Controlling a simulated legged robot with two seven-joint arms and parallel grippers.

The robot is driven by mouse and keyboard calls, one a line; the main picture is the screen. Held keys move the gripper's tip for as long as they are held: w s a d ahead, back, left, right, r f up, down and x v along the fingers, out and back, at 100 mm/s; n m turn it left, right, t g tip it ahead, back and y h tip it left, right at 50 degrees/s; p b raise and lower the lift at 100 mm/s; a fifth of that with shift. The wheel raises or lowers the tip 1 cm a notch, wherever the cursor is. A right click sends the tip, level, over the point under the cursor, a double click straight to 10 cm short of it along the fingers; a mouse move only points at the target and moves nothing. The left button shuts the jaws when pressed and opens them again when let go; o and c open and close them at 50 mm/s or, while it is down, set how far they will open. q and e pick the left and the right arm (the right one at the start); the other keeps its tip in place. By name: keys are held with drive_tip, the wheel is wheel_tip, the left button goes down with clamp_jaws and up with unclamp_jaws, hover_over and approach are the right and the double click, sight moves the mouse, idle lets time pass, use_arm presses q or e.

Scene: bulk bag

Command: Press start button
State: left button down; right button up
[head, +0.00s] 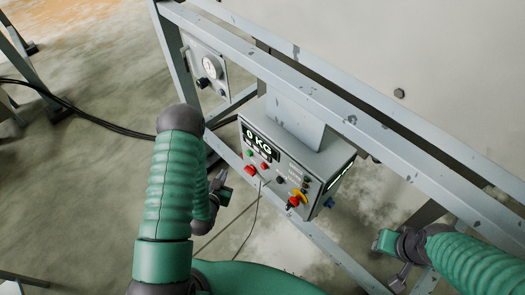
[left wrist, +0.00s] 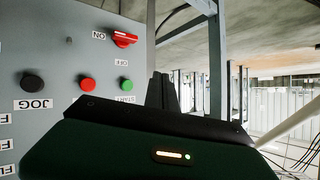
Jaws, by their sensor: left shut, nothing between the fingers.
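The grey control box (head: 292,165) hangs on the metal frame and shows a lit "0 KG" readout. Its green button (head: 249,152) is at the upper left of the panel. In the left wrist view the panel appears upside down, and the green button (left wrist: 126,85) sits by a START label partly covered by my gripper body. My left gripper (head: 223,173) is shut and empty, left of the box. Its dark fingers also show in the left wrist view (left wrist: 162,92), just right of the green button, with no clear contact. My right gripper (head: 398,278) is at the lower right, its fingers unclear.
A red button (left wrist: 88,85), a black JOG button (left wrist: 32,82) and a red ON/OFF switch (left wrist: 124,39) share the panel. A red and yellow knob (head: 295,200) is at its right. A gauge panel (head: 207,68) hangs on the frame (head: 345,115). Cables cross the floor.

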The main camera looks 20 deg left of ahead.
sight(249, 154)
use_arm(q)
drive_tip(key=w+d, duration=0.3)
drive_tip(key=w, duration=0.5)
drive_tip(key=shift+d, duration=0.2)
use_arm(e)
drive_tip(key=shift+s+a+r, duration=0.1)
drive_tip(key=shift+s+a, duration=0.2)
drive_tip(key=shift+a, duration=0.15)
use_arm(q)
drive_tip(key=shift+a, duration=0.25)
use_arm(e)
drive_tip(key=shift+a, duration=0.35)
use_arm(q)
drive_tip(key=shift+d, duration=0.15)
use_arm(e)
drive_tip(key=shift+d, duration=0.2)
drive_tip(key=shift+a, duration=0.1)
idle(0.6)
use_arm(q)
drive_tip(key=shift+w+d, duration=0.15)
drive_tip(key=shift+w, duration=0.15)
